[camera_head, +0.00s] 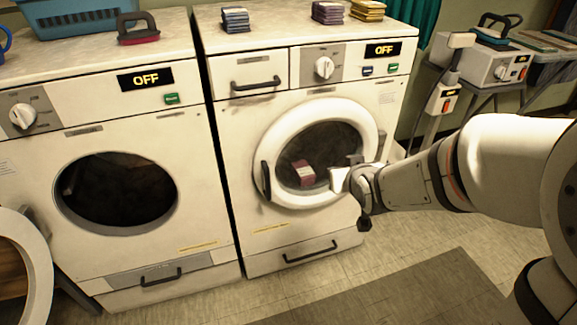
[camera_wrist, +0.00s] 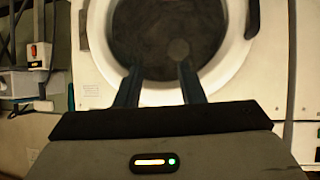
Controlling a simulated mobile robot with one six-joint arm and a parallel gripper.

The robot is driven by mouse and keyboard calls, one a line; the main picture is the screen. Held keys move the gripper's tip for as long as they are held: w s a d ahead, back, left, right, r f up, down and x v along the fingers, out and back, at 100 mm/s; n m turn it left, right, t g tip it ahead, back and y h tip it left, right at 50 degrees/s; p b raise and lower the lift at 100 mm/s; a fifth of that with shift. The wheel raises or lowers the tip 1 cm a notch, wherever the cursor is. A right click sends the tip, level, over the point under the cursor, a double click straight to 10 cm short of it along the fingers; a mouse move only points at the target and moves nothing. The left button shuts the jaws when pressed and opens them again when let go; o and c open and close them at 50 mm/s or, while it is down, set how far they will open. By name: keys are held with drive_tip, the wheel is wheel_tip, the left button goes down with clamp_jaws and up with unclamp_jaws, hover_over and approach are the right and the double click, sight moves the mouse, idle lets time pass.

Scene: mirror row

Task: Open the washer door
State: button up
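The washer (camera_head: 290,225) is the right of two white machines, with a drawer and a dial above its round door (camera_head: 330,111). The door sits closed against the front, and its dark vertical handle (camera_head: 265,181) is on the left of the ring. In the wrist view the handle (camera_wrist: 252,18) is at the upper right. My gripper (camera_head: 338,178) is in front of the door's right part, away from the handle. In the wrist view my gripper (camera_wrist: 158,72) shows two spread fingers with nothing between them, over the dark door glass (camera_wrist: 165,35).
The left machine (camera_head: 90,245) has an open round hole, and its white door ring (camera_head: 38,262) stands open at lower left. A side table with a grey device (camera_head: 480,62) and a switch box (camera_head: 443,99) stand right. A grey mat (camera_head: 400,300) lies in front.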

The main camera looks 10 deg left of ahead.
drive_tip(key=w+a+f+n+t+y+b, duration=0.2)
drive_tip(key=a+f+y+b, duration=0.3)
drive_tip(key=a+f+b, duration=0.4)
drive_tip(key=n+y+b, duration=0.2)
drive_tip(key=y+b, duration=0.1)
approach(269, 183)
drive_tip(key=x, duration=0.4)
drive_tip(key=b+x, duration=0.1)
drive_tip(key=x, duration=0.6)
drive_tip(key=shift+d+f, duration=0.1)
clamp_jaws()
